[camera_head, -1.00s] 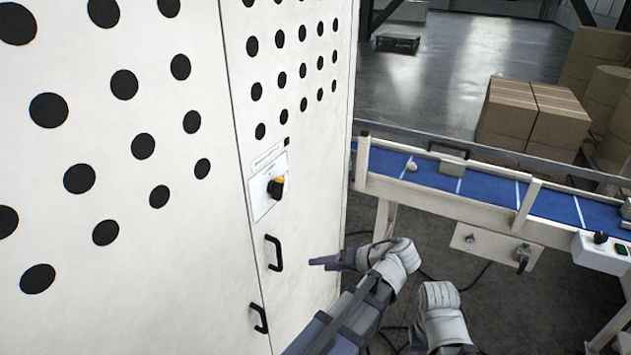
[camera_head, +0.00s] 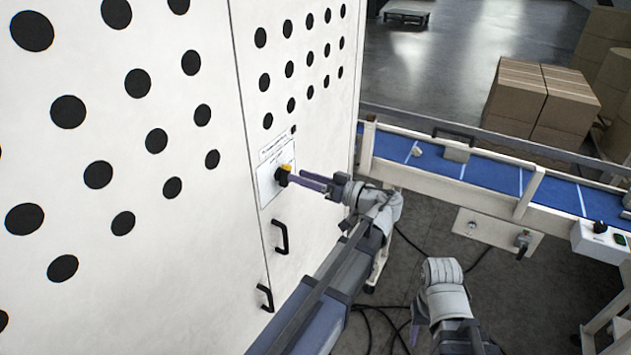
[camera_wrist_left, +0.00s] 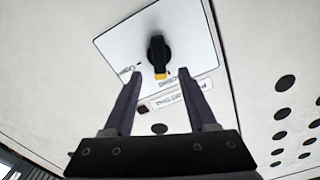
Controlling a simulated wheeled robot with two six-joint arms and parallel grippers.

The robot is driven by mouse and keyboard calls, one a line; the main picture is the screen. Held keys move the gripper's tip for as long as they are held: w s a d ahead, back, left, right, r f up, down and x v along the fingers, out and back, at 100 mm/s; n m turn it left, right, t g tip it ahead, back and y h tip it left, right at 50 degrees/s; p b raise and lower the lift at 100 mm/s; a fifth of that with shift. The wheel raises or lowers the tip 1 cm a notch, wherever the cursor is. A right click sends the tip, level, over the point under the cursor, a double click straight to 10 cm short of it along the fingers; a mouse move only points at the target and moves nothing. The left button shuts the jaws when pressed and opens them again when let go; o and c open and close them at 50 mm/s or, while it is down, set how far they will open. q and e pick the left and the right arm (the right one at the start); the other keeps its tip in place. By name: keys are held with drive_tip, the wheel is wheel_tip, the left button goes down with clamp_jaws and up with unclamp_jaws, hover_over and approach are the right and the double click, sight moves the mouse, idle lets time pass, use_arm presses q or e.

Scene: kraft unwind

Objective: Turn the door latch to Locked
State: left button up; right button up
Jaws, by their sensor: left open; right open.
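The door latch (camera_head: 284,175) is a black knob with a yellow mark, on a white label plate (camera_head: 266,185) on the perforated white cabinet door. In the left wrist view the latch (camera_wrist_left: 158,52) stands upright in the picture, its yellow end toward me. My left gripper (camera_head: 298,177) is open and points at the latch, its fingertips close to it. In the left wrist view its two fingers (camera_wrist_left: 155,76) lie to either side, just short of the knob; I cannot tell whether they touch it. My right gripper (camera_head: 415,332) hangs low at the right, away from the cabinet.
Two black door handles (camera_head: 281,237) (camera_head: 265,297) sit below the latch. A blue conveyor (camera_head: 480,175) with a white frame stands to the right, with a control box (camera_head: 602,240). Cartons (camera_head: 530,98) stand behind it. Cables lie on the floor.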

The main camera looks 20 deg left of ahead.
use_arm(q)
drive_tip(key=shift+w+a, duration=0.15)
drive_tip(key=shift+a, duration=1.65)
clamp_jaws()
drive_tip(key=n, duration=0.4)
drive_tip(key=shift+s, duration=0.25)
drive_tip(key=shift+o, duration=2.2)
unclamp_jaws()
drive_tip(key=d, duration=0.6)
drive_tip(key=shift+s, duration=0.2)
